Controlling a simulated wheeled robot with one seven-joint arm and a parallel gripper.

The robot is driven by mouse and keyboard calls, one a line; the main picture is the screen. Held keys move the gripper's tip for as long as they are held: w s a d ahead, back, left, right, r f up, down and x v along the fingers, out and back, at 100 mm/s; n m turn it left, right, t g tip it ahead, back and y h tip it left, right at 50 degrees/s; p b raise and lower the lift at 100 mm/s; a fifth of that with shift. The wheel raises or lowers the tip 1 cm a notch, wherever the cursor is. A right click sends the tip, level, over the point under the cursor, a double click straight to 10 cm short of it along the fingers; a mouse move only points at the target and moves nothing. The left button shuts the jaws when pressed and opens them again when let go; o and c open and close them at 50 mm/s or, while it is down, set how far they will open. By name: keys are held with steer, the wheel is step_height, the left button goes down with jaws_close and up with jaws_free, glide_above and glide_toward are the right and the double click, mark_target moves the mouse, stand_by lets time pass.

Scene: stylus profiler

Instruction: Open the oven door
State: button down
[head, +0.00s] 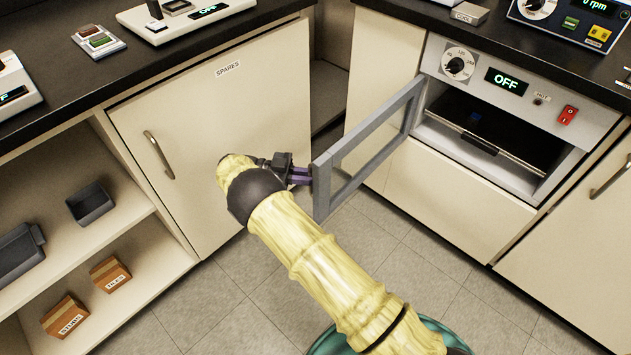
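The oven (520,135) is built into the counter at the right, with a dial, a display reading OFF and a red switch (568,115) on its panel. Its grey-framed door (322,186) stands wide open, swung out to the left from the left side of the oven. The dark cavity with a rack (490,140) shows. My gripper (307,176) is at the free edge of the door, on its left side, with the purple fingers touching or very near it. The door handle is hidden, and I cannot tell whether the fingers are closed on it.
A cabinet labelled SPARES (215,125) stands left of my gripper, with a bar handle (158,155). Open shelves (125,270) at the lower left hold boxes and bins. Instruments stand on the dark counters. Tiled floor (215,305) is clear below the door.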

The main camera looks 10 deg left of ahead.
steer(key=shift+w+a, duration=0.3)
steer(key=shift+a, duration=0.1)
steer(key=c, duration=1.6)
jaws_free()
steer(key=shift+c, duration=0.2)
step_height(320, 180, up, 10)
steer(key=p, duration=0.3)
step_height(320, 180, up, 10)
steer(key=p, duration=1)
